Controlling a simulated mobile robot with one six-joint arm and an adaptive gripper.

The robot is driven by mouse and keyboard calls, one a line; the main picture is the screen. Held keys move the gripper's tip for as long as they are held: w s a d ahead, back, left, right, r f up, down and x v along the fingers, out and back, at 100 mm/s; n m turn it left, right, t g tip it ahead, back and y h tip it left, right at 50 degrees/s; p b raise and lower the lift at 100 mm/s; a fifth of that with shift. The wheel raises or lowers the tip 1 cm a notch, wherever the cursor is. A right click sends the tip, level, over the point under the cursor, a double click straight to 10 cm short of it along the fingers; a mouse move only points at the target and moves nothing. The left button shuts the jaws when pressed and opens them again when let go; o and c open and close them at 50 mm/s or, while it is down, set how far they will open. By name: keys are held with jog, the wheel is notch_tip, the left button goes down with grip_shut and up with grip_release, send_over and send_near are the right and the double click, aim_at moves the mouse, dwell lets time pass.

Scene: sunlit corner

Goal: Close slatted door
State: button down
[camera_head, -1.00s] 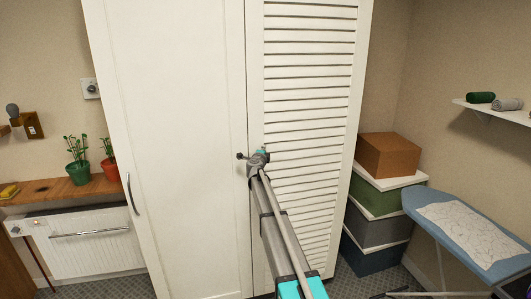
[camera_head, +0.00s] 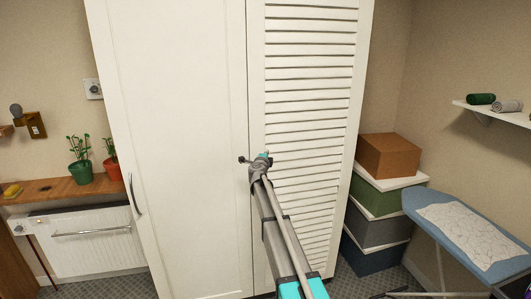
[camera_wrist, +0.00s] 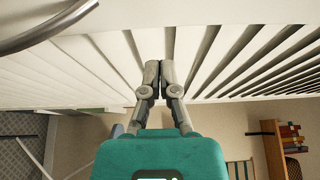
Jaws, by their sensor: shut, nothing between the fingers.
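The white slatted door (camera_head: 310,120) is the right-hand door of a tall white wardrobe. It looks about flush with the plain white door (camera_head: 185,130) to its left, with a thin dark line between them. I cannot tell whether a slight gap is left. My gripper (camera_head: 264,156) is shut and empty, at the slatted door's left edge at mid-height. In the wrist view its closed fingertips (camera_wrist: 157,66) point at the slats (camera_wrist: 235,50) and are at or very close to them. A small dark knob or handle end (camera_head: 242,159) shows just left of the gripper.
Stacked boxes (camera_head: 380,198) stand right of the wardrobe, beside an ironing board (camera_head: 462,232). A wall shelf (camera_head: 490,108) is at far right. On the left are a white radiator (camera_head: 90,245) and a wooden shelf (camera_head: 45,192) with potted plants.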

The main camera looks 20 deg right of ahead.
jog(key=s+a, duration=0.2)
jog(key=a, duration=0.7)
jog(key=shift+a+f, duration=0.2)
jog(key=shift+a, duration=0.05)
jog(key=s+a+n+t+y, duration=0.2)
jog(key=s+a+n+y, duration=0.6)
jog(key=a+n+y, duration=0.3)
jog(key=s+a+f+n+g+y, duration=0.35)
jog(key=s+f+n+g, duration=0.35)
jog(key=s, duration=0.5)
jog(key=s+d+f+n+g+h, duration=0.2)
jog(key=s+f+g, duration=0.1)
jog(key=s, duration=0.7)
jog(key=s+d+f+n+g+h, duration=0.2)
jog(key=s+d+f+g, duration=0.1)
jog(key=s, duration=0.7)
jog(key=s+d+f+n+g+h, duration=0.1)
jog(key=s+f+g, duration=0.4)
jog(key=s, duration=0.5)
jog(key=shift+s+d+f+n+h, duration=0.35)
jog(key=shift+d+n+h, duration=0.1)
jog(key=shift+d, duration=0.25)
